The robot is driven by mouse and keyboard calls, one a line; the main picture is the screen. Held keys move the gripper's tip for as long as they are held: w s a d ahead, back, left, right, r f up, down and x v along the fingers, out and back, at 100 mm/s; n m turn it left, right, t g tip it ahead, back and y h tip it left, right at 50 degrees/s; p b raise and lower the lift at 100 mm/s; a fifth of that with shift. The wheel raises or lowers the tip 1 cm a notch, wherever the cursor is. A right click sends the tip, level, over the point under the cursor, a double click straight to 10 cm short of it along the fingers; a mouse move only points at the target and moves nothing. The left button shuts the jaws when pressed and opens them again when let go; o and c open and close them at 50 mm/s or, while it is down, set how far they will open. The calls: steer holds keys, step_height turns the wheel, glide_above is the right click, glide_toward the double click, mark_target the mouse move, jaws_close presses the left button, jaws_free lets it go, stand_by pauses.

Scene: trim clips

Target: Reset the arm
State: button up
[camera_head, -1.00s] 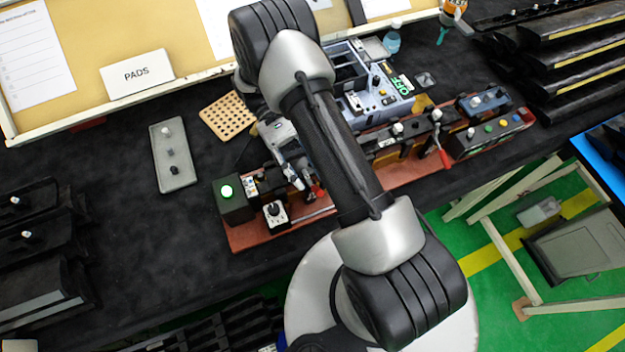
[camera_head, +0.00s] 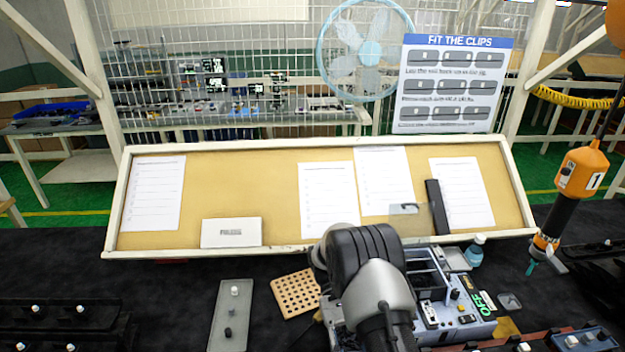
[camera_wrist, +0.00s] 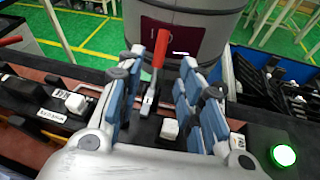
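My arm (camera_head: 375,285) rises from the bottom middle in the head view, its upper links over the work table; my gripper is hidden there. In the wrist view my gripper (camera_wrist: 164,88) is open, its two blue-padded fingers apart with nothing held between them. Beyond and between the fingers is a lever with a red handle (camera_wrist: 161,50) on the fixture, with a white knob (camera_wrist: 169,129) nearer. I cannot tell whether a finger touches either one. A lit green button (camera_wrist: 284,155) is at the lower right of the wrist view.
A blue-grey tray unit (camera_head: 429,285) stands right of my arm. A grey plate with knobs (camera_head: 232,315) and a perforated tan board (camera_head: 296,293) lie left. An orange tool (camera_head: 580,172) hangs at right. The sloped paper board (camera_head: 270,190) bounds the table's back. Dark table between plate and left racks is clear.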

steer(key=s+d+r+t+y+b, duration=0.1)
steer(key=s+r+t+b, duration=0.1)
steer(key=r+t, duration=0.35)
steer(key=s+r+t+y+b, duration=0.1)
steer(key=r+t+b, duration=0.25)
steer(key=r, duration=0.35)
steer(key=s+r+t+b, duration=0.1)
steer(key=s+t+b, duration=0.2)
steer(key=s+t, duration=0.6)
steer(key=shift+s+d+m+t+y, duration=0.3)
steer(key=shift+s+d+t+y, duration=0.1)
steer(key=shift+s, duration=0.15)
steer(key=shift+r, duration=0.1)
